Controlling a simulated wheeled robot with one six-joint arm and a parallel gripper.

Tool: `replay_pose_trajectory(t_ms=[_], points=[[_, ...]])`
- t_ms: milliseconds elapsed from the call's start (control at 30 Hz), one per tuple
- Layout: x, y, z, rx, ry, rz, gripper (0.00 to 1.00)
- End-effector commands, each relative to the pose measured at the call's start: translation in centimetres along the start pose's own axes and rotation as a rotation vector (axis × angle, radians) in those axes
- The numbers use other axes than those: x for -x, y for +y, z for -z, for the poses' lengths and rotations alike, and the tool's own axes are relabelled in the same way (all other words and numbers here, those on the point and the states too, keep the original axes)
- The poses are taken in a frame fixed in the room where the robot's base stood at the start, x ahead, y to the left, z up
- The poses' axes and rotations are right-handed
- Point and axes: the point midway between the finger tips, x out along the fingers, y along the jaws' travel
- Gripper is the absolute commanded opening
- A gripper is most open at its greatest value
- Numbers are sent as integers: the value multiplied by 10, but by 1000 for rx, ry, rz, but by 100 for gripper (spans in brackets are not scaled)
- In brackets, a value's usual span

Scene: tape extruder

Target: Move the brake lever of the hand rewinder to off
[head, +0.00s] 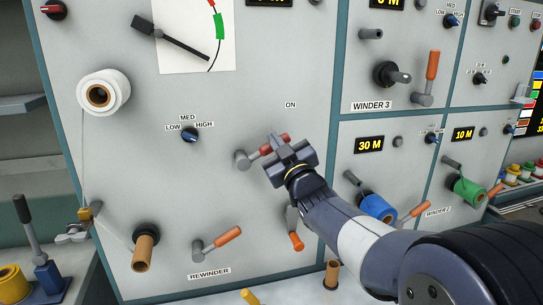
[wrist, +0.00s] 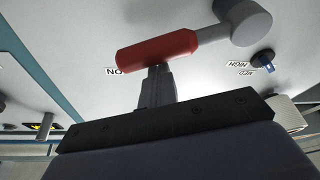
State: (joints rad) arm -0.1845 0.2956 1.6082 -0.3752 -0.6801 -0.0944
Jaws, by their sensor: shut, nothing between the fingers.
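A lever with a red handle (wrist: 158,50) and a grey pivot (head: 242,160) is on the large panel. In the head view the handle points right and slightly up from the pivot, below the ON label (head: 290,104). No OFF label shows; my arm covers part of the panel below. My gripper (head: 281,146) is shut and empty at the handle's outer end, partly covering it. In the wrist view my gripper's closed fingers (wrist: 157,82) reach the handle's edge; I cannot tell whether they touch. The REWINDER label (head: 209,274) is at the panel's bottom.
An orange-handled crank (head: 217,241) sits above the REWINDER label. Another orange-tipped lever (head: 295,238) is just under my arm. A LOW-MED-HIGH knob (head: 190,134) is left of the red-handled lever. A blue roll (head: 377,207) is right of my arm.

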Motion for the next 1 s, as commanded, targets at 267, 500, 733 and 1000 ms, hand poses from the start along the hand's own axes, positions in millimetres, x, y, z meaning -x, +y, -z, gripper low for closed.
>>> replay_pose_trajectory(t_ms=[267,500,733,1000], points=[[10,-2,-27,-216,2,-75,0],[12,-2,-36,-343,2,-119,0],[14,-1,-39,-404,0,-140,0],[14,0,-39,-420,0,-146,0]])
